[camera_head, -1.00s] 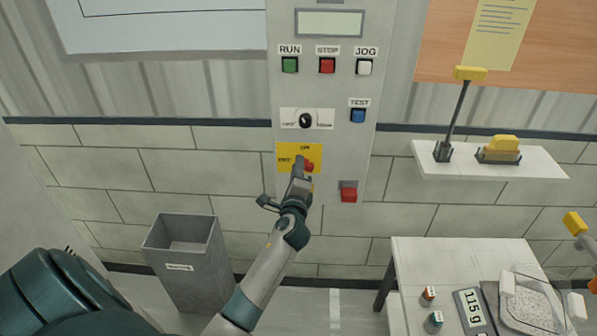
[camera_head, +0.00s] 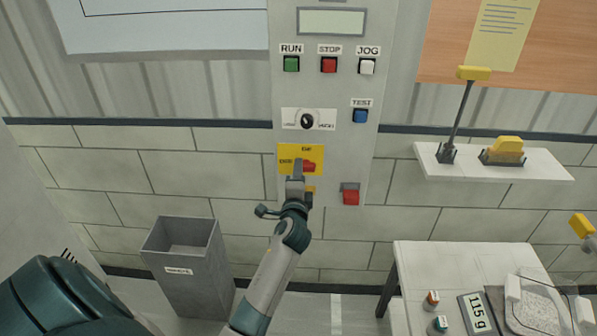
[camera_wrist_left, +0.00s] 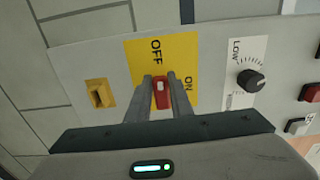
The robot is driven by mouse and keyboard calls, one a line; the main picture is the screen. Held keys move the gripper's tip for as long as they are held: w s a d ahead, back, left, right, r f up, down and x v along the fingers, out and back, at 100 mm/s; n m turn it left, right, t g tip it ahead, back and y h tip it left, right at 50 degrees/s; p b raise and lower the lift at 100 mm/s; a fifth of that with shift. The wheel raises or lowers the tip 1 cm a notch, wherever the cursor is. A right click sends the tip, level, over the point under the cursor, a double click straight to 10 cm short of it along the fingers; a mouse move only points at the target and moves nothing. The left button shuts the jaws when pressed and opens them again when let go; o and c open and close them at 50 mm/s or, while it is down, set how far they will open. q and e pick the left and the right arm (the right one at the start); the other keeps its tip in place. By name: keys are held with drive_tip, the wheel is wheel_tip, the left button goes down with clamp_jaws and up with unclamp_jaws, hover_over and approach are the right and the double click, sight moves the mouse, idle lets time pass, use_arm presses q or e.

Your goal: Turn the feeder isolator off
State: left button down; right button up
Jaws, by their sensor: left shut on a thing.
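The feeder isolator is a red handle (camera_head: 309,166) on a yellow plate (camera_head: 287,150) low on the grey control panel. In the left wrist view the red handle (camera_wrist_left: 162,97) with a white mark sits between the two fingers of my left gripper (camera_wrist_left: 163,90), which is shut on it. The plate (camera_wrist_left: 140,52) carries the words OFF and ON. In that view the handle lies along the picture's up-down line, its white-marked end towards OFF. In the head view my left gripper (camera_head: 298,172) covers part of the plate and handle. My right gripper is not in view.
A black dial (camera_head: 307,121) sits just above the isolator, with RUN, STOP, JOG and TEST buttons higher up. A red block (camera_head: 351,196) is at lower right of the panel. A grey bin (camera_head: 184,265) stands left, a white table (camera_head: 460,255) right.

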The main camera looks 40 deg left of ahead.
use_arm(q)
drive_tip(key=c, duration=1.6)
unclamp_jaws()
drive_tip(key=shift+s, duration=0.1)
